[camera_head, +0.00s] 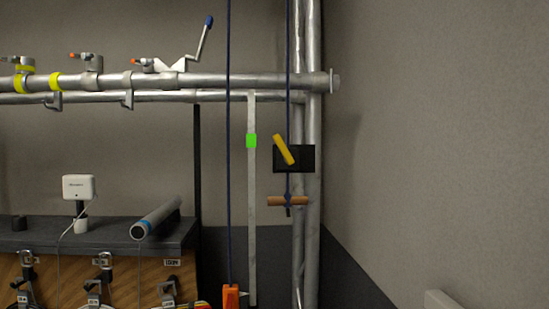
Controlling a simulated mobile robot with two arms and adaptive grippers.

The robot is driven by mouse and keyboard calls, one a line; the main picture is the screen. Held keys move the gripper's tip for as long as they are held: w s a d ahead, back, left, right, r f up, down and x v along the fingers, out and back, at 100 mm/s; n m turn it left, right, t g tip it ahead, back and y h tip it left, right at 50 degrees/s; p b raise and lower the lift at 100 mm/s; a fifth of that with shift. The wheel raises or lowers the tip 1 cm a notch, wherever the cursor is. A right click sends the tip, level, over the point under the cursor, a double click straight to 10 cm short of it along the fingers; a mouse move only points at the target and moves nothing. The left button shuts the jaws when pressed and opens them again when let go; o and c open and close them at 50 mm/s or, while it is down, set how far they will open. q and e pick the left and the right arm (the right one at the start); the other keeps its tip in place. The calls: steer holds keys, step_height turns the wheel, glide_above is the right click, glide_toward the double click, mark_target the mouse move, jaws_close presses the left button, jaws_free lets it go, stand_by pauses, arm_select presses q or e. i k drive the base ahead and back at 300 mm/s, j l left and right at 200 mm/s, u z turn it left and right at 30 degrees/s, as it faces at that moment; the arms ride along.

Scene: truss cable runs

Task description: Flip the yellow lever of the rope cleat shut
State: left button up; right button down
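The rope cleat (305,159) is a black block on the vertical truss pipes, right of the picture's middle. Its yellow lever (284,149) is tilted, with its upper end to the left and its lower end to the right, at the left part of the block. A dark blue rope (288,60) comes down from above to the cleat. Below it, a wooden toggle handle (287,201) sits on the rope. Neither of my grippers shows in the head view.
A horizontal truss (220,81) with several clamps crosses at the left. A second blue rope (229,180) runs down to an orange block (231,297). A grey strip with a green mark (251,141) hangs beside it. A dark bench (110,235) stands lower left.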

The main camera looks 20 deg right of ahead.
mark_target(289, 160)
steer(key=i+j, duration=0.15)
steer(key=j, duration=0.2)
steer(key=i+j+z, duration=0.1)
steer(key=j, duration=0.25)
steer(key=z, duration=1.65)
